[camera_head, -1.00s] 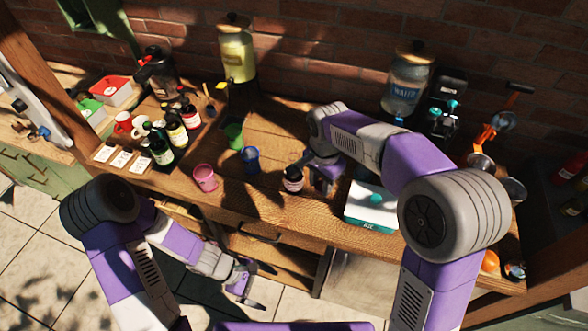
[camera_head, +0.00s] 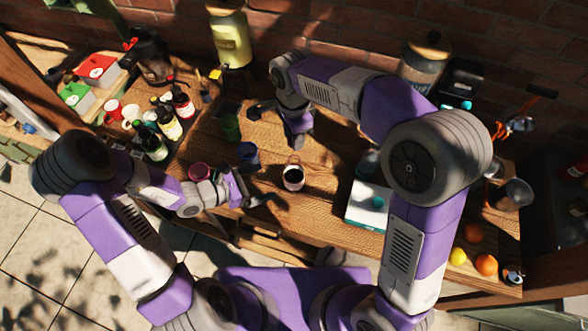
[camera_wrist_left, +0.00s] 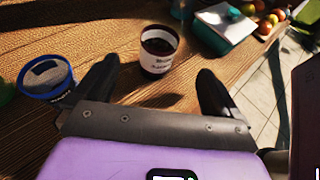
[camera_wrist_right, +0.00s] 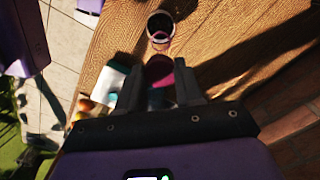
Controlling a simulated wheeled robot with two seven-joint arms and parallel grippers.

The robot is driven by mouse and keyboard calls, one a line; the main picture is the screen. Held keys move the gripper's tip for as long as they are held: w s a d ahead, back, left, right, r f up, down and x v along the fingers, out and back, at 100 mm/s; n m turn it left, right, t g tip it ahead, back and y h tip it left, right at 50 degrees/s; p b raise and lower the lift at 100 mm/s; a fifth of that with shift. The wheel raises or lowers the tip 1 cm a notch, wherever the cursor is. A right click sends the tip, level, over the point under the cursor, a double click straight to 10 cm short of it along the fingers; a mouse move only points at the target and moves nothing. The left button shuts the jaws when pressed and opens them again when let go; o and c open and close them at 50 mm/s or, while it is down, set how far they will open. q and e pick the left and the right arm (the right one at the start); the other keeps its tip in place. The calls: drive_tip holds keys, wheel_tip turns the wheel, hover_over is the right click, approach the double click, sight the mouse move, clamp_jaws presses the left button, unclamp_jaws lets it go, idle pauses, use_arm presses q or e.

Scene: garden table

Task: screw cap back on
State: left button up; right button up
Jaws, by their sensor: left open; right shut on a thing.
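A dark jar (camera_head: 293,180) with a pale label stands upright and open on the wooden table. It also shows in the left wrist view (camera_wrist_left: 160,58) and the right wrist view (camera_wrist_right: 160,27). My right gripper (camera_wrist_right: 158,82) is shut on a dark red cap (camera_wrist_right: 158,70), held apart from the jar. In the head view the right gripper (camera_head: 297,142) is just behind the jar. My left gripper (camera_head: 252,197) is open and empty, left of the jar. In the left wrist view the jar is ahead of the gap between its fingers (camera_wrist_left: 157,88), untouched.
A blue cup (camera_head: 248,155), a green cup (camera_head: 230,127) and a pink cup (camera_head: 200,172) stand left of the jar. A white and teal scale (camera_head: 368,205) is to its right. Several bottles (camera_head: 166,122) stand farther left. Bare tabletop surrounds the jar.

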sight(294, 174)
drive_tip(key=shift+w, duration=0.1)
use_arm(q)
drive_tip(key=x, duration=1.2)
drive_tip(key=shift+f, duration=0.2)
drive_tip(key=shift+c, duration=0.4)
drive_tip(key=c, duration=1.4)
use_arm(e)
drive_tip(key=shift+f, duration=2.55)
